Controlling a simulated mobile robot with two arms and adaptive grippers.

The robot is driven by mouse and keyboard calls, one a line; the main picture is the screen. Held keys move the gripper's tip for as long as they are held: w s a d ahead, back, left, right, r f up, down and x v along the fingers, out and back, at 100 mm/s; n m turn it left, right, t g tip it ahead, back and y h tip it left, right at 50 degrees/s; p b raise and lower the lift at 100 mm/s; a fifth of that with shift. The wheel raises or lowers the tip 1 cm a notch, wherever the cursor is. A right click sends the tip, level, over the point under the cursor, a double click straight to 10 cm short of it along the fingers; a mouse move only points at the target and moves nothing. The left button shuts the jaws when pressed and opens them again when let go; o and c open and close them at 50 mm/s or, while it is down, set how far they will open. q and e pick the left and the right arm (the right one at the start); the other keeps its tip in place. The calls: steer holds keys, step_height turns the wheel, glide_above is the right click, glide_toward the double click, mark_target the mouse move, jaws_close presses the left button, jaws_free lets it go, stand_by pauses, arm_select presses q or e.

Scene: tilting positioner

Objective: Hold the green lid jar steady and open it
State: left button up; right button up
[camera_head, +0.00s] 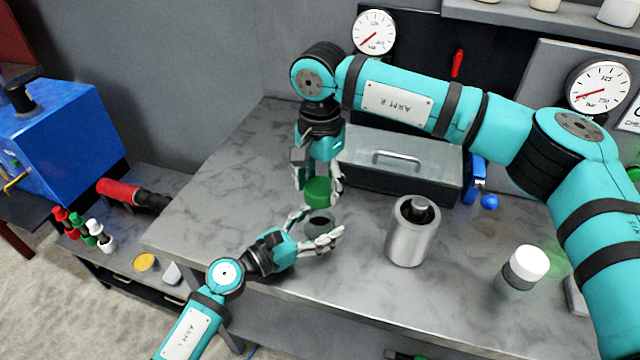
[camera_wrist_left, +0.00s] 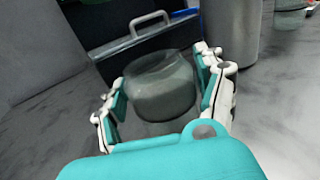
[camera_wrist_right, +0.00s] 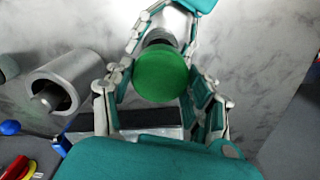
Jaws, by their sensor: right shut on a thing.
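The green lid (camera_head: 318,190) is off the jar, between the fingers of my right gripper (camera_head: 318,183), which is shut on it. It also shows as a round green disc in the right wrist view (camera_wrist_right: 162,73). The grey translucent jar (camera_head: 320,222) stands upright on the bench just below the lid, its dark mouth showing. My left gripper (camera_head: 318,226) has one finger on each side of the jar. In the left wrist view the jar (camera_wrist_left: 160,88) sits between the spread pads, with a narrow gap at the right; contact at the left is unclear.
A steel cylinder (camera_head: 412,232) and a white-capped jar (camera_head: 525,268) stand to the right on the bench (camera_head: 215,195). A grey toolbox (camera_head: 400,175) stands behind. The bench's left part is clear.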

arm_select(q)
steer(key=shift+o, duration=1.4)
steer(key=shift+s+a, duration=0.1)
